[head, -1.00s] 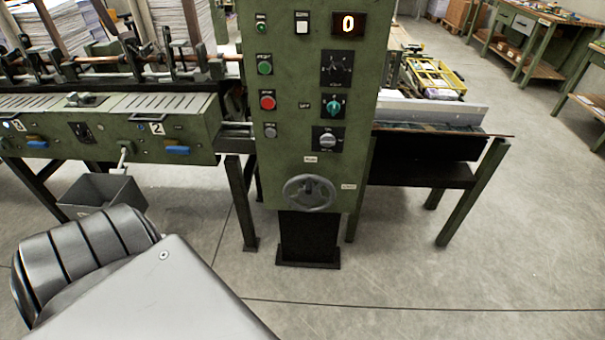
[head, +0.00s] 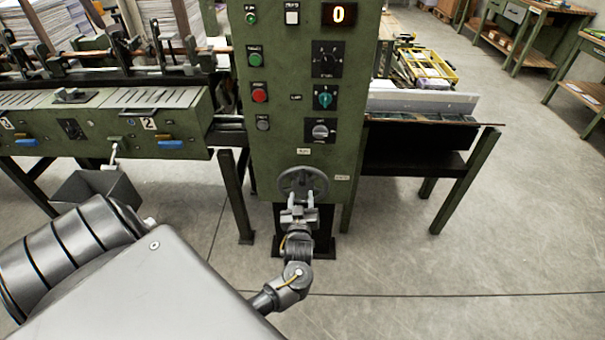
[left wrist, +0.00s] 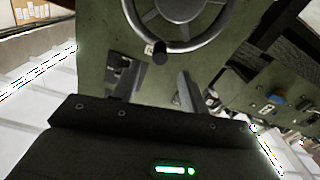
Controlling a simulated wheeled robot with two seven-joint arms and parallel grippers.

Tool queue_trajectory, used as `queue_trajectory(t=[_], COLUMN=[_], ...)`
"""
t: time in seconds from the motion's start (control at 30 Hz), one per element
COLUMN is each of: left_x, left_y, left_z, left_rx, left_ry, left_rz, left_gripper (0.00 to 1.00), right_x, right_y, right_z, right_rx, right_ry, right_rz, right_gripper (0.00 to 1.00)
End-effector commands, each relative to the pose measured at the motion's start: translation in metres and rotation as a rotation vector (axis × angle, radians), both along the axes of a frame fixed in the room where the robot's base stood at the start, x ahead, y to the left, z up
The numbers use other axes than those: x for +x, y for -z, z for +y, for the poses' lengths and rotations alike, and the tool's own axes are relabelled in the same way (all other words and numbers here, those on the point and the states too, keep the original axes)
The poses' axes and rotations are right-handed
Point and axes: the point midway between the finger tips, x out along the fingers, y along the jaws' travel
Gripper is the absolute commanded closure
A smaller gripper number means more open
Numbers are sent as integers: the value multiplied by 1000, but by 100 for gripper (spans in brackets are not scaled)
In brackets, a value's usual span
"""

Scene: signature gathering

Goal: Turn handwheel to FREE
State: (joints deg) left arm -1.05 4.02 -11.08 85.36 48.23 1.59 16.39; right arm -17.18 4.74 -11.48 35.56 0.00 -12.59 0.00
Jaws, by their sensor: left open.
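The grey handwheel (head: 302,179) is on the lower front of the green control column. A small label (head: 303,152) is above it and another (head: 342,178) is to its right; their text is too small to read. My left gripper (head: 298,200) is just in front of the wheel's lower rim, fingers pointing at it. In the left wrist view the wheel (left wrist: 180,9) fills the top, with a dark handle knob (left wrist: 160,52) at its lower rim. The two fingers (left wrist: 159,82) are apart with nothing between them, short of the knob. My right gripper is out of view.
The green column (head: 260,150) carries buttons, knobs and a display (head: 339,14) reading 0. A feeder machine (head: 105,135) adjoins on the left, with a grey bin (head: 97,190) under it. A table with dark legs (head: 465,185) stands right. The floor in front is clear.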

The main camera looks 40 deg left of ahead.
Motion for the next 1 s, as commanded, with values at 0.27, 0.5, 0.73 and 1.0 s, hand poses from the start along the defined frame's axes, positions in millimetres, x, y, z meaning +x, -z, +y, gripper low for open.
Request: queue_trajectory(t=[0.27, 0.5, 0.73, 1.0], left_x=[43, 67, 73, 73], left_y=[5, 3, 1, 1], left_z=[32, 50, 55, 54], left_rx=[4, 1, 1, 0], left_ry=[1, 2, 2, 2], left_rz=[-1, 0, 3, 3], left_gripper=[56, 56, 56, 68], right_x=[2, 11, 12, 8], right_y=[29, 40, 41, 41], right_z=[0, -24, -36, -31], right_rx=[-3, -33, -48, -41], right_ry=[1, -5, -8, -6], right_rz=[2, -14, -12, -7], right_gripper=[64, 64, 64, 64])
